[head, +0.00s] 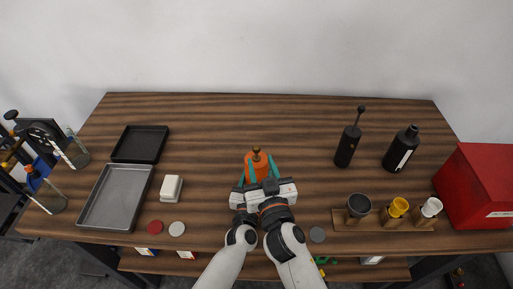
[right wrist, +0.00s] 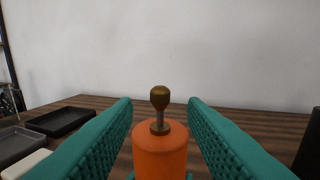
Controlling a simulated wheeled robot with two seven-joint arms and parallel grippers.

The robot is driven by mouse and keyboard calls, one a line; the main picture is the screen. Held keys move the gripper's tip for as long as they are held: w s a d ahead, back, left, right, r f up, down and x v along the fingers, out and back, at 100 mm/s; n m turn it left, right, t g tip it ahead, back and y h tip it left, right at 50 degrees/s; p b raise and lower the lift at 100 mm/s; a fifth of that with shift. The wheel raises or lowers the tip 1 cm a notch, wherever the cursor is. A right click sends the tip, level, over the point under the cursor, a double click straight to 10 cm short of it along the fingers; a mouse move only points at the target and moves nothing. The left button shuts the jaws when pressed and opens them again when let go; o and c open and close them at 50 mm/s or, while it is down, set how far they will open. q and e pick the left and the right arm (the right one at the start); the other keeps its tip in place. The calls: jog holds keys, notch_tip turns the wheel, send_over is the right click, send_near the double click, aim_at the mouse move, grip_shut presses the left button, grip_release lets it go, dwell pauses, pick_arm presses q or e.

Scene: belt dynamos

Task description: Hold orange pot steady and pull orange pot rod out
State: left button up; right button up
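The orange pot (head: 256,168) stands upright on the wooden table in front of me, with a brown knobbed rod (head: 256,151) at its top. In the right wrist view the pot (right wrist: 160,152) shows from close by, its rod (right wrist: 160,105) upright in the middle. My right gripper (head: 259,163) is open, its teal fingers on either side of the pot with gaps visible in the wrist view. My left gripper (head: 241,196) is beside and partly behind the right one at the pot's near side; its fingers are mostly hidden, so its grip cannot be told.
A black tray (head: 140,144), a grey tray (head: 115,198) and a white block (head: 171,188) lie at left. A dark pump-like bottle (head: 347,147), a black bottle (head: 401,148), a wooden cup rack (head: 385,220) and a red box (head: 478,187) stand at right. The table behind the pot is clear.

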aim_at(257, 152)
jog(key=x, duration=0.6)
jog(key=shift+c, duration=0.5)
grip_shut()
